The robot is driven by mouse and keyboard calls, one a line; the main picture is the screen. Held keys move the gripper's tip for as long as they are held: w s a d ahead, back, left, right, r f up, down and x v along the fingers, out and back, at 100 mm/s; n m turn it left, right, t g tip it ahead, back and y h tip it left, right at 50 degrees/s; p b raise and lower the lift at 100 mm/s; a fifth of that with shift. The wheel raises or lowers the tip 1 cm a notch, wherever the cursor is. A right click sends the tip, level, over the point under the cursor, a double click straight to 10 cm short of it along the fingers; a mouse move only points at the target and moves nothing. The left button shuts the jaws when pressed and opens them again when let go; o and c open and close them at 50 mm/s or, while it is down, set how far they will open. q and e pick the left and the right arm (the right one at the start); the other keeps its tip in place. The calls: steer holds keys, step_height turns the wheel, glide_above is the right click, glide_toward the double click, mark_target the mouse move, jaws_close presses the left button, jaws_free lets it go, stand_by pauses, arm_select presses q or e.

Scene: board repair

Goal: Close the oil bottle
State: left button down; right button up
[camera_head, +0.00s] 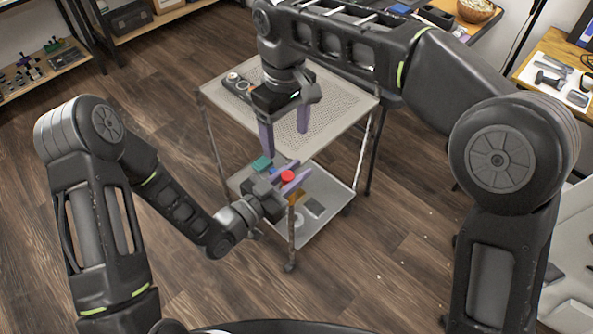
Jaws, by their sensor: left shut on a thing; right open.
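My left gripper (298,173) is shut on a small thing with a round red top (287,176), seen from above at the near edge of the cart. This looks like the oil bottle; its body is mostly hidden by the purple fingers, and I cannot tell whether the red top is a fitted cap. An amber patch (298,198) shows just below the fingers; I cannot tell whether it belongs to the bottle. My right gripper (286,138) is open, pointing down over the cart's top, behind the red top in the picture, with nothing visible between its fingers.
The two-level metal cart (345,107) stands on the wood floor. A dark device (237,84) lies on its top shelf. A teal thing (262,163) is close to my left gripper. Flat grey items (314,206) lie on the lower shelf. Tables with tools stand at the edges.

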steer(key=w+d+f+t, duration=0.1)
steer(key=w+d+f, duration=0.6)
steer(key=f, duration=0.1)
steer(key=s+d+f+n, duration=0.2)
steer(key=d+f, duration=0.3)
steer(key=f, duration=0.7)
steer(key=s+d+f+n, duration=0.1)
steer(key=d+f+n, duration=0.1)
steer(key=d+f, duration=0.65)
steer(key=s+a+f+m+y, duration=0.1)
steer(key=s+a+f+m, duration=0.1)
steer(key=s+m, duration=0.3)
steer(key=s+a+f+m+y, duration=0.1)
steer(key=s+f+m, duration=0.4)
steer(key=s, duration=0.6)
steer(key=s+a+f+m+y, duration=0.2)
steer(key=s+a+f+m, duration=0.2)
steer(key=s, duration=0.4)
steer(key=shift+m, duration=0.9)
